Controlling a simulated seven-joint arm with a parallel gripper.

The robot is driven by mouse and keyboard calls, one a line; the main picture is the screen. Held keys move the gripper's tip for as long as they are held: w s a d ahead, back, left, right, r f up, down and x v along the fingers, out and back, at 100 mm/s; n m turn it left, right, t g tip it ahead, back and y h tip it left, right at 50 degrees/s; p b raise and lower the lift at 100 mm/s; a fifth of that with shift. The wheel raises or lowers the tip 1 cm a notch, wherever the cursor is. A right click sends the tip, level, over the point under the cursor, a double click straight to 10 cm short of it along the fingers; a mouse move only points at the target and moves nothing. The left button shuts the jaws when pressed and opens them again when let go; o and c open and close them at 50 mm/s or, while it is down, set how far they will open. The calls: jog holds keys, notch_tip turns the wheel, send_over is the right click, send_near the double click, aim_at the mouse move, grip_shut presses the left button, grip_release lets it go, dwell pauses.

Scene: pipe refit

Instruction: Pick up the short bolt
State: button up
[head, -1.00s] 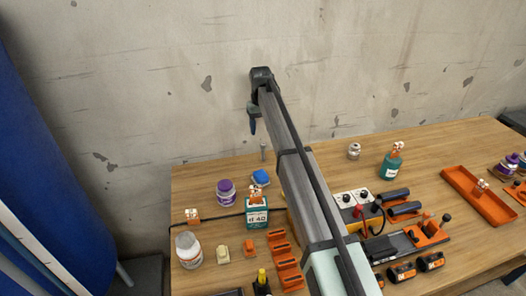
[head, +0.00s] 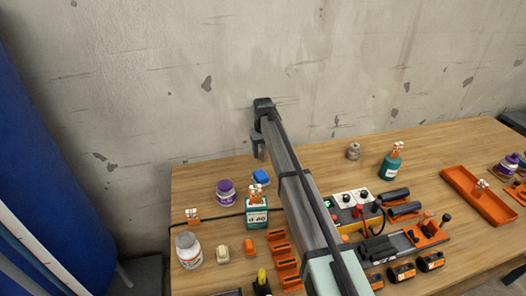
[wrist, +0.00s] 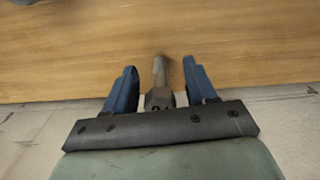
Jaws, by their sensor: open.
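The short bolt (wrist: 160,74) is grey, with a plain shank and a wider dark head that bears a marking. In the wrist view it lies between the two blue fingers of my gripper (wrist: 159,68), with a gap on each side. My gripper is open and neither finger appears to touch the bolt. In the head view my gripper (head: 259,150) is low over the back edge of the table, near the wall, and covers the place where the bolt stands. The bolt cannot be made out there.
A blue object (head: 262,177), a purple-lidded jar (head: 226,193) and a green bottle (head: 257,214) stand in front of my gripper. A small grey jar (head: 353,151) is to the right along the back. The wall (head: 200,80) rises close behind the table (head: 200,175).

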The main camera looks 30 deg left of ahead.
jog(key=shift+f, duration=0.6)
grip_shut()
